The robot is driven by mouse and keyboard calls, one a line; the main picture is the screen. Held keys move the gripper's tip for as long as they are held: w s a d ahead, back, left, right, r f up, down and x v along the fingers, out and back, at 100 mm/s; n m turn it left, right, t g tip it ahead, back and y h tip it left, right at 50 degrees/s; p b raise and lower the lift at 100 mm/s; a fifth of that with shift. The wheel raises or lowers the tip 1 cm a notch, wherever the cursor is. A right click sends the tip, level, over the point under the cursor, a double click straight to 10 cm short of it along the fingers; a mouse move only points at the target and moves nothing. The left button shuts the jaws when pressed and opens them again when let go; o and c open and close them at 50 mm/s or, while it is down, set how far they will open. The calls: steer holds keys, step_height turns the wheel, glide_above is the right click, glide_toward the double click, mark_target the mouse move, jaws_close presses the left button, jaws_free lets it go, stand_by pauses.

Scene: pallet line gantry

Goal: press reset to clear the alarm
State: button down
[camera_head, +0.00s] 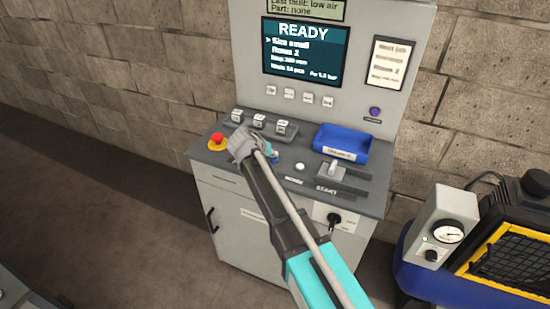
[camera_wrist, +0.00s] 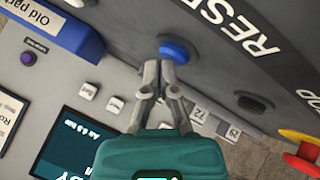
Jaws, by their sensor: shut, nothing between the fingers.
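The blue reset button (camera_wrist: 176,50) sits on the grey console top, beside large white lettering that reads "RESE", cut off by the frame in the wrist view. My gripper (camera_wrist: 163,64) is shut and empty, with its fingertips right at the button's near edge. I cannot tell whether they touch or press it. In the head view my wrist hides most of this spot. The screen (camera_head: 304,52) reads "READY" in large letters, with smaller lines below it. A plate above it (camera_head: 304,7) reads "Last fault: low air" and "Part: none".
A red stop button (camera_head: 217,138) on a yellow base stands at the console's left. A blue tray (camera_head: 343,140), a white button (camera_head: 300,166) and a lever (camera_head: 331,170) lie to the right. Several small keys (camera_head: 260,121) line the back. A gauge box (camera_head: 441,232) stands right of the console.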

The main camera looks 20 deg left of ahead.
mark_target(273, 159)
steer(key=shift+r+p, duration=0.55)
steer(key=shift+r, duration=0.1)
step_height(273, 159, up, 5)
steer(key=p, duration=0.5)
stand_by(1.0)
